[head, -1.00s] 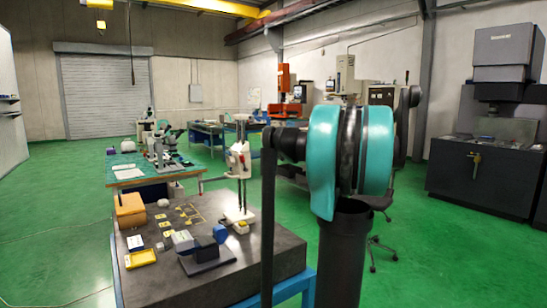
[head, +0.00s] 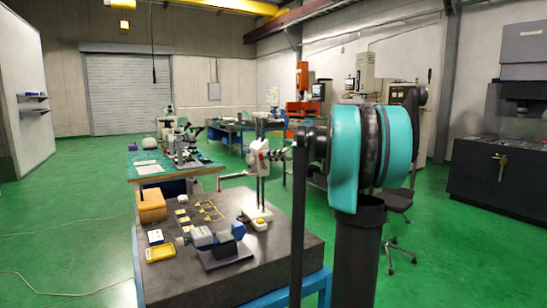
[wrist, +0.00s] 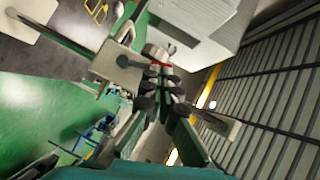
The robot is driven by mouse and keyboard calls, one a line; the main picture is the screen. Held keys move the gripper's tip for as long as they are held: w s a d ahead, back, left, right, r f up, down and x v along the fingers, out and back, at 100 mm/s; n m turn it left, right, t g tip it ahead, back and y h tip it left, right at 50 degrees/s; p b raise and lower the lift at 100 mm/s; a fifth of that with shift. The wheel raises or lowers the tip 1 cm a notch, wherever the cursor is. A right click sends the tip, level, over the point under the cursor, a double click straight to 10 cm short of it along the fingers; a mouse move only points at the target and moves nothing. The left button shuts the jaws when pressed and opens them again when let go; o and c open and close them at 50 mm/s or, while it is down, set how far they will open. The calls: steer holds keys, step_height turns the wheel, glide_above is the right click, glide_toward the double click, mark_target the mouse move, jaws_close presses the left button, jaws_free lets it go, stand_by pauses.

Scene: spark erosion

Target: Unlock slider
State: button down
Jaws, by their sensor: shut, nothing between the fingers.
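In the head view a stand with upright columns (head: 259,188) on a pale base carries a white slider body (head: 256,158) with a small red mark. It stands near the far right part of the dark stone table. In the wrist view my gripper (wrist: 162,74) is shut and empty, its dark-padded fingers close together. A small pale part with a red spot (wrist: 165,65) lies just beyond the fingertips; I cannot tell if they touch it. My arm hides part of the area right of the slider in the head view, and the gripper cannot be made out there.
The stone table (head: 285,250) also holds an orange box (head: 151,207), a yellow tray (head: 160,253), a blue block (head: 238,230) and several small yellow-marked pieces. A green-topped bench (head: 150,170) stands behind. Open green floor (head: 70,230) lies to the left.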

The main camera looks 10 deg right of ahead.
steer(key=shift+s+a+n+h, duration=0.15)
steer(key=shift+a+n+h, duration=0.3)
steer(key=shift+n, duration=0.25)
stand_by(0.5)
steer(key=a+n+h, duration=0.1)
steer(key=a+f+n+h, duration=0.1)
steer(key=n+h, duration=0.1)
steer(key=s+a+n+h, duration=0.1)
steer(key=shift+a+f+n+h, duration=0.15)
steer(key=shift+f+n+h, duration=0.1)
steer(key=shift+n, duration=0.05)
stand_by(0.3)
stand_by(0.5)
steer(key=shift+w+d+f, duration=0.1)
steer(key=shift+w+d, duration=0.1)
steer(key=shift+d, duration=0.5)
steer(key=v, duration=1.2)
